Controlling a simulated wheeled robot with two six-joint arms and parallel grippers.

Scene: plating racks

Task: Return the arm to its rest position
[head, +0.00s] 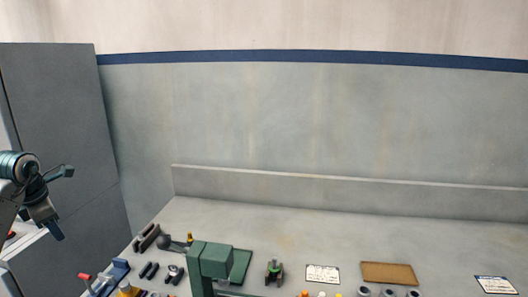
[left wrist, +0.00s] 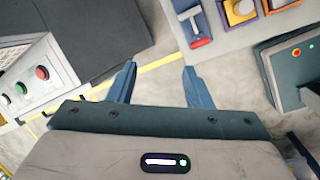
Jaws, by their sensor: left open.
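My left gripper (head: 63,202) is at the left edge of the head view, in front of a grey cabinet and left of the bench. In the left wrist view its two blue fingers (left wrist: 159,66) stand wide apart with nothing between them. Behind the gap are floor and a yellow floor line. The left arm is mostly cut off by the picture edge. My right gripper is in neither view.
A grey bench (head: 330,230) holds a green machine (head: 215,260), small tools, a brown board (head: 388,273) and printed cards (head: 322,274). The grey cabinet (head: 70,130) stands at left. The wrist view shows a button panel (left wrist: 40,80) and a red-handled tool (left wrist: 199,42).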

